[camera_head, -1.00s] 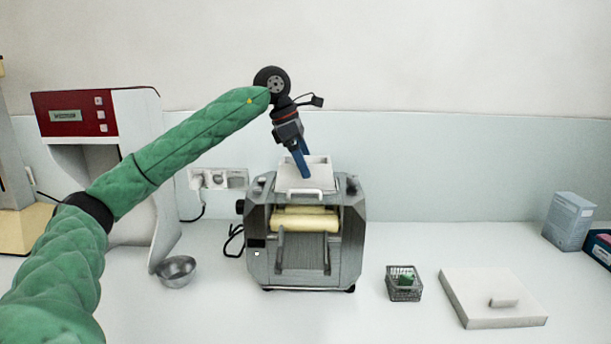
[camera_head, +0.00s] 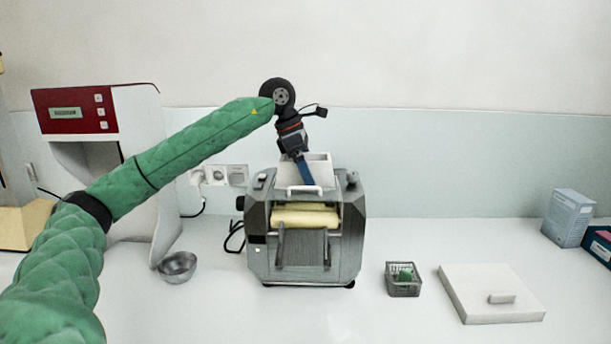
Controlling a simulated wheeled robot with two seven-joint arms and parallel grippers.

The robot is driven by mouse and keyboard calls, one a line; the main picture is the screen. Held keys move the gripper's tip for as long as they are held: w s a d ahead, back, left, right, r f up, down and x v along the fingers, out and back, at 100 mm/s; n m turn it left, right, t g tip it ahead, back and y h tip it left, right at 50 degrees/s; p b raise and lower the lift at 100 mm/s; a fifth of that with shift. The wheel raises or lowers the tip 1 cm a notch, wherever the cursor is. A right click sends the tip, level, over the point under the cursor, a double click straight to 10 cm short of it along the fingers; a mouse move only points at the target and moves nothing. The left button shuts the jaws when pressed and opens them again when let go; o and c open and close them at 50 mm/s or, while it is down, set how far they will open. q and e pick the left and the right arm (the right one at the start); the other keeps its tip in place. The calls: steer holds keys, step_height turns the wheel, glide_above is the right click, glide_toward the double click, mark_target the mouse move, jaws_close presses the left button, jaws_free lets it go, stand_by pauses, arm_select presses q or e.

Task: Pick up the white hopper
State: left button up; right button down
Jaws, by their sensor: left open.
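The white hopper (camera_head: 320,172) sits on top of the grey mill (camera_head: 258,240), upright, with a white handle (camera_head: 304,190) at its front. My left gripper (camera_head: 307,183) comes down from above with blue fingers at the hopper's front left part. It is open, and its fingertips are low at the hopper near the handle. I cannot tell whether they touch it. The fingers overlap each other in this view, so the gap is hidden. My right gripper is not in view.
A red and white machine (camera_head: 130,115) stands at the left, with a metal bowl (camera_head: 177,267) before it. Right of the mill are a small basket (camera_head: 403,285) and a white lid-like slab (camera_head: 480,285). Boxes (camera_head: 568,217) stand far right. The wall is close behind.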

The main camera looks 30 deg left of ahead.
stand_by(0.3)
arm_select(q)
steer(key=c, duration=1)
steer(key=shift+r, duration=0.1)
